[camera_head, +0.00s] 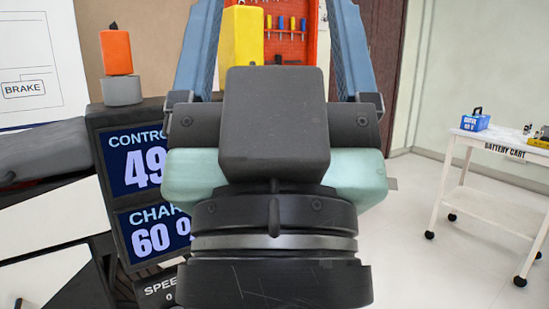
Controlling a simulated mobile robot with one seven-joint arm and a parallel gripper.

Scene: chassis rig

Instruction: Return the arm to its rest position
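My gripper (279,45) fills the middle of the head view, seen from behind, with its dark wrist and pale green body nearest the camera. Its two blue-grey fingers stand wide apart and run up past the top edge, so their tips are cut off. I see nothing held between them. A yellow block (242,36) shows between the fingers; it appears to lie beyond them, though its distance is hard to tell. The dark wrist block hides what is directly behind it.
At left stands a display panel (150,190) reading "CONTRO 49" and "CHAR 60", with an orange-topped grey knob (117,55) above it. A red tool board (290,45) hangs behind. A white battery cart (500,150) stands at right, with open floor (420,230) before it.

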